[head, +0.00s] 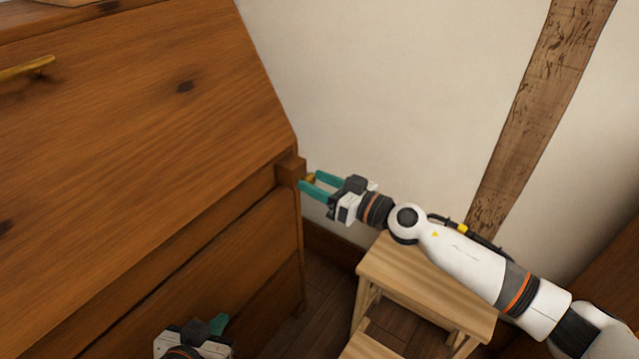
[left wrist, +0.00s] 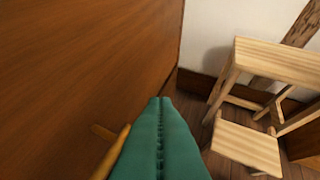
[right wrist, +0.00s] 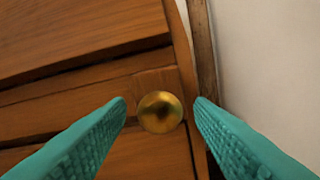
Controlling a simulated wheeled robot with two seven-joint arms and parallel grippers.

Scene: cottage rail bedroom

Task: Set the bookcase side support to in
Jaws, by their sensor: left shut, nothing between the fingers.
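The bookcase side support (head: 290,168) is a wooden block that sticks out of the front of the wooden bookcase (head: 120,130), just under the slanted panel at its right end. A round brass knob (right wrist: 160,112) sits on the support's front end. My right gripper (head: 308,181) is open at the support's end. In the right wrist view its teal fingers stand on either side of the knob, with small gaps showing. My left gripper (head: 220,324) is low in front of the drawers. In the left wrist view its fingers (left wrist: 160,105) are shut together and empty.
A light wooden step stool (head: 430,280) stands on the floor right of the bookcase, below my right arm. A white wall with a dark timber post (head: 540,110) is behind. A brass handle (head: 28,68) is on the slanted panel. Drawers (head: 240,260) lie below.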

